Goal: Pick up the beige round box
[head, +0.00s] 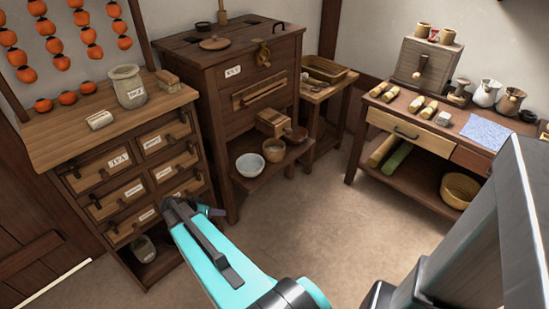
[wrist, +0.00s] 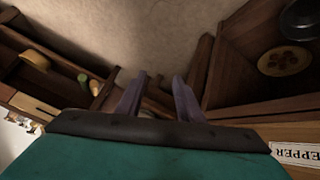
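A round beige thing with reddish marks on its top (wrist: 285,62) sits in a dark wooden shelf space at the right of the wrist view. It looks like the beige round box, but I cannot be sure; I cannot pick it out in the head view. My gripper (head: 194,208) is in front of the left drawer chest (head: 88,130), near its lower drawers. In the wrist view, the two fingers of my gripper (wrist: 157,97) are apart with nothing seen held between them. The round thing is to the right of the fingers, clear of them.
A dark round vessel (wrist: 303,18) is beside the round thing. A drawer label reading PEPPER (wrist: 296,155) is close to my gripper. In the head view, a grey jar (head: 143,249) stands in the chest's bottom opening. The floor (head: 300,220) between the furniture is clear.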

